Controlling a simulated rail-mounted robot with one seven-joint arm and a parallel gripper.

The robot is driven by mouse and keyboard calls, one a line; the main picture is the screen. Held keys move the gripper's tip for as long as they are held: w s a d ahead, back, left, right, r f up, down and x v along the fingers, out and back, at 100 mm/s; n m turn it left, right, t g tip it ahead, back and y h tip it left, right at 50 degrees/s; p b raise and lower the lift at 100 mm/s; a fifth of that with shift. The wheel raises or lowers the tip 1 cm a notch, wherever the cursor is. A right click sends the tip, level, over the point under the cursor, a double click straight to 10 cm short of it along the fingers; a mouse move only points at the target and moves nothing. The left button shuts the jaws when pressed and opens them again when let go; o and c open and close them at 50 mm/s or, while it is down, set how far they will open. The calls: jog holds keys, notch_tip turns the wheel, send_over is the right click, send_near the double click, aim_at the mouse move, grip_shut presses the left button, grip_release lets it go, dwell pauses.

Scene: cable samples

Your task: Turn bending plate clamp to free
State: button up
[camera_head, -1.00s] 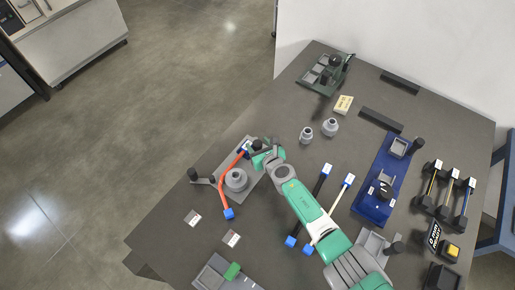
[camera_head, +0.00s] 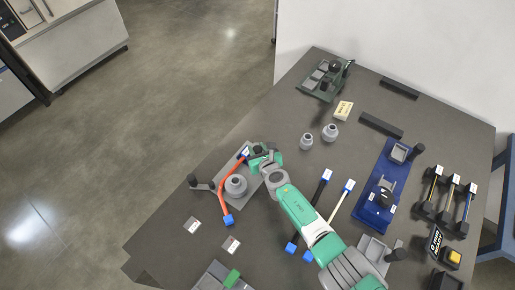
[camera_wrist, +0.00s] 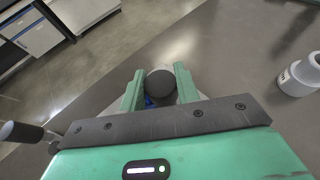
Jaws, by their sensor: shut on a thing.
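The bending plate (camera_head: 213,199) is a grey plate at the table's left edge in the head view. A grey round mandrel (camera_head: 235,185) stands on it, and an orange cable (camera_head: 222,201) with blue ends bends past it. My gripper (camera_head: 257,156) is at the plate's far end, over the clamp, and hides most of it. In the wrist view, my green fingers (camera_wrist: 159,86) are shut around a dark round knob (camera_wrist: 161,82), apparently the clamp handle's. The clamp's exact angle is hidden.
A black-tipped lever (camera_head: 193,180) sticks out at the plate's left; its grip also shows in the wrist view (camera_wrist: 20,132). Grey weights (camera_head: 330,132) stand to the right. Black and white cables (camera_head: 336,205) lie beside my arm. A blue fixture (camera_head: 374,214) is farther right.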

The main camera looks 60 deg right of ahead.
jog(key=shift+w+a+m+g+h+p, duration=0.15)
jog(key=shift+m+g+h+p, duration=0.15)
jog(key=shift+m+g+h, duration=0.75)
jog(key=shift+f+m+g+h, duration=0.1)
jog(key=shift+m+g+h, duration=0.15)
jog(key=shift+m+g, duration=0.65)
jog(key=m+g+h+b, duration=0.1)
jog(key=m+g+b, duration=0.1)
jog(key=shift+m+g, duration=0.35)
jog(key=shift+m+g+b, duration=0.6)
jog(key=shift+g+b, duration=0.05)
jog(key=shift+g, duration=0.05)
jog(key=o, duration=1)
jog(key=shift+c, duration=0.2)
